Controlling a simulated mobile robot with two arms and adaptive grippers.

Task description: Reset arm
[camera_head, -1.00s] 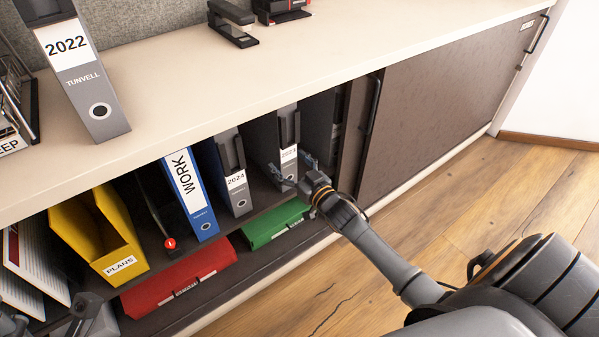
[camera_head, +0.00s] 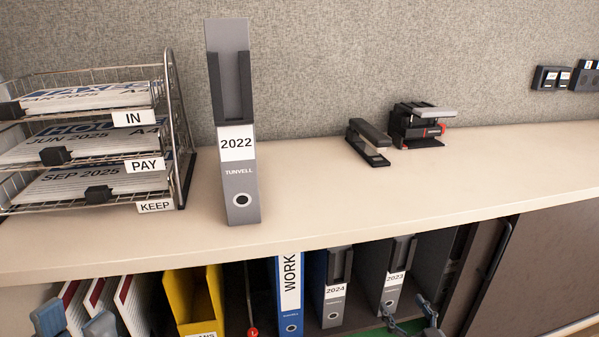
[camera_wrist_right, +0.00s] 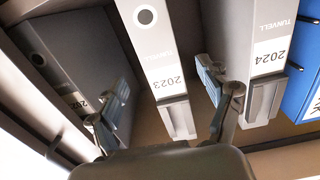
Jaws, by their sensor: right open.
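My right gripper (camera_head: 408,314) is low at the cabinet opening in the head view, in front of the grey 2023 binder (camera_head: 393,278). In the right wrist view my right gripper (camera_wrist_right: 158,98) is open, one finger on each side of the 2023 binder (camera_wrist_right: 160,55), which stands in the cabinet. I cannot tell whether a finger touches it. My left gripper (camera_head: 74,321) shows at the bottom left edge, its two fingers apart, in front of white-and-red folders (camera_head: 104,300). The rest of it is cut off.
The 2024 binder (camera_head: 333,290), blue WORK binder (camera_head: 290,295) and yellow box (camera_head: 190,300) share the shelf. The 2022 binder (camera_head: 240,185), wire letter trays (camera_head: 175,110), stapler (camera_head: 370,140) and hole punch (camera_head: 415,125) stand on the cabinet top (camera_head: 330,205), with bare room between.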

